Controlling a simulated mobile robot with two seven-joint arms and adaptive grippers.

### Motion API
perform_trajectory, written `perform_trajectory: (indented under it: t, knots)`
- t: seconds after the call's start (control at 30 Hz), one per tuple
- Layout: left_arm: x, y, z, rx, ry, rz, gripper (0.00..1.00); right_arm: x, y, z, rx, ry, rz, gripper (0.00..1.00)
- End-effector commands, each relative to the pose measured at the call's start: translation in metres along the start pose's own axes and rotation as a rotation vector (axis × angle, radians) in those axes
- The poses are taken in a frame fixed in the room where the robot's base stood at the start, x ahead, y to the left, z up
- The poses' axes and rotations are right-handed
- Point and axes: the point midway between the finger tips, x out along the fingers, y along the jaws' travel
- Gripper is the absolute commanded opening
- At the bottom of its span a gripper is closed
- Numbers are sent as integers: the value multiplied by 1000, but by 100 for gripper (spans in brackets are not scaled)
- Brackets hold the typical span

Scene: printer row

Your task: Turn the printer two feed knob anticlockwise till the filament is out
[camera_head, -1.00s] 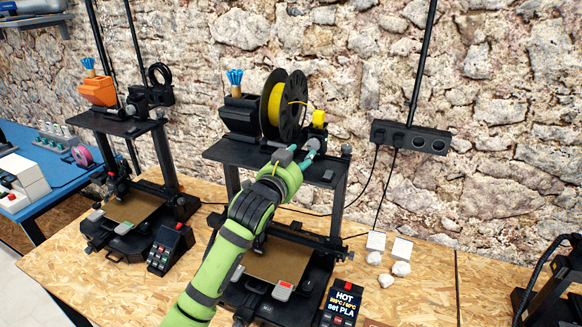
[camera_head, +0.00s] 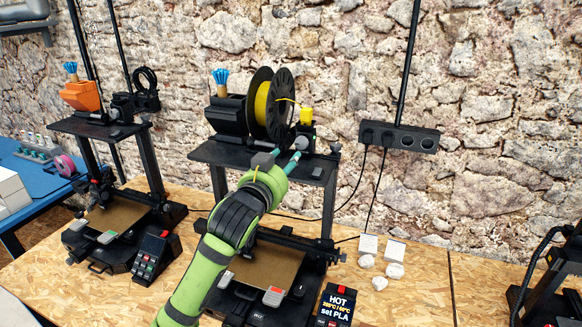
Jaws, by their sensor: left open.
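Printer two is the middle printer (camera_head: 262,153), with a spool of yellow filament (camera_head: 262,103) on its top shelf. A thin yellow strand arcs from the spool toward a small yellow block-like part (camera_head: 306,116) on the feeder, right of the spool. That part seems to be the feed knob. My left gripper (camera_head: 284,158) is open and empty, with teal fingertips at the front edge of the shelf, below and left of the yellow part and apart from it. The display (camera_head: 337,306) reads "HOT" and "set PLA". My right gripper is out of view.
Another printer with an orange hopper (camera_head: 82,96) stands at left. A power strip (camera_head: 398,136) hangs on the stone wall with two cables. White blocks (camera_head: 369,245) and pale lumps (camera_head: 380,283) lie right of the printer. A dark machine (camera_head: 550,285) stands at far right.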

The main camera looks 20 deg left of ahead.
Motion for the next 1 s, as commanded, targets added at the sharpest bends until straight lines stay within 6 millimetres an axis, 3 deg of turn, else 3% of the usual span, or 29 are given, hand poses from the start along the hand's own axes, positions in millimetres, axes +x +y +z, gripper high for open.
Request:
perform_trajectory:
  t: [0.03,0.13,0.27,0.47,0.8,1.0]
  knots:
    - [7,9,12,-26,9,-14,42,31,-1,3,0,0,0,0]
    - [16,10,12,-84,16,-38,42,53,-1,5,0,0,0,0]
    - [22,9,8,-134,21,-60,42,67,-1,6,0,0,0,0]
    - [34,5,1,-153,19,-66,42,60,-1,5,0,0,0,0]
    - [78,2,-1,-152,18,-65,42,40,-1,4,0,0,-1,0]
    - [92,2,0,-151,20,-65,42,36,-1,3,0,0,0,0]
